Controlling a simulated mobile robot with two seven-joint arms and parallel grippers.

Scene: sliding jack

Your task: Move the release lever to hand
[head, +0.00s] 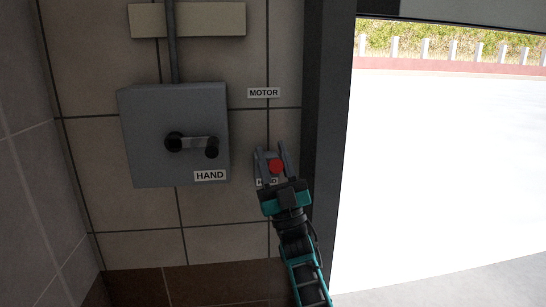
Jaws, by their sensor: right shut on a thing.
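The release lever, seen by its red knob (276,166), sits on a small grey plate on the tiled wall, right of a large grey box. My right gripper (273,160) reaches up from below, with one finger on each side of the red knob, and is shut on it. A MOTOR label (263,92) is on the wall above the lever. A second label (262,182) just below the lever is partly hidden by my gripper. The knob is close to this lower label and well below MOTOR. My left gripper is out of view.
The grey box (150,165) carries a crank with a black handle (211,148) and a HAND label (210,175). A dark door post (328,130) stands close right of my right gripper. Beyond it is an open doorway with bright ground (440,170).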

